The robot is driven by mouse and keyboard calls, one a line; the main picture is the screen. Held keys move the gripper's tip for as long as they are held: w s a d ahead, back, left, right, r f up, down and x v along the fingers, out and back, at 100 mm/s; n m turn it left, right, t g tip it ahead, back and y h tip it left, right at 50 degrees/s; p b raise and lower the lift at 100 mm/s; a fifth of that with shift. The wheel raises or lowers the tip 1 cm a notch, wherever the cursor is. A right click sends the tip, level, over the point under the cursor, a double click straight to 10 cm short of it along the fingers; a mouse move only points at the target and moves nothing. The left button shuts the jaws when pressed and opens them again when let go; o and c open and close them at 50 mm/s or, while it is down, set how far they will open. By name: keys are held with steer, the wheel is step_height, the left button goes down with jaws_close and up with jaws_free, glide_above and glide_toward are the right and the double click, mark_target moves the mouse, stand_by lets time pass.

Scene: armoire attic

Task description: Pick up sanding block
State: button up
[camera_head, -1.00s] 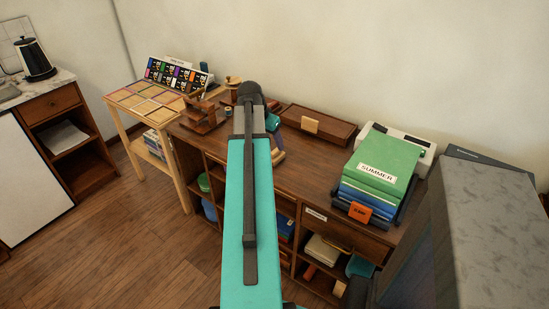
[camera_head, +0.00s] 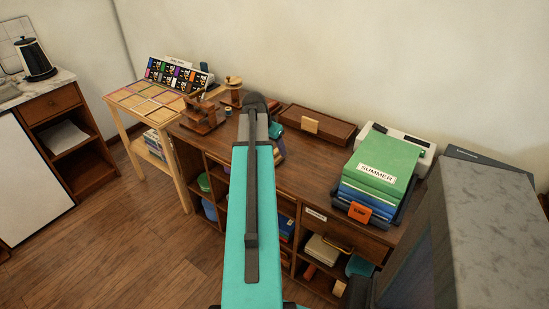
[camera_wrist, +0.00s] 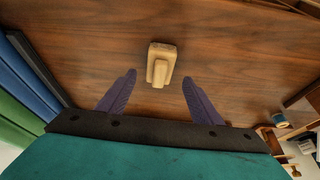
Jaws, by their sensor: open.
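The sanding block is a pale wooden block (camera_wrist: 160,63) with a raised grip, lying on the brown desktop in the wrist view. My gripper (camera_wrist: 158,77) is open, its two dark purple fingers pointing toward the block, one on each side of its near end. Nothing is between the fingers' lower parts. I cannot tell how far the fingertips are above the desk. In the head view my gripper (camera_head: 280,148) is mostly behind my teal arm, which hides most of the desktop around the block.
A green and blue binder stack (camera_head: 372,180) stands at the right of the desk. A long brown wooden box (camera_head: 318,125) lies at the back. Wooden tools (camera_head: 203,115) and a blue spool (camera_head: 228,111) stand at the left. The front middle desktop is clear.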

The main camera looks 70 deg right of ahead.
mark_target(275, 150)
steer(key=shift+x, duration=1.9)
steer(key=c, duration=1.2)
steer(key=shift+o, duration=0.2)
steer(key=shift+r, duration=0.1)
steer(key=shift+r, duration=1.7)
steer(key=a, duration=0.3)
steer(key=a+b, duration=0.1)
steer(key=a, duration=0.7)
steer(key=shift+s+r, duration=0.3)
steer(key=shift+r, duration=0.1)
steer(key=shift+f+b, duration=0.1)
steer(key=shift+b, duration=1.3)
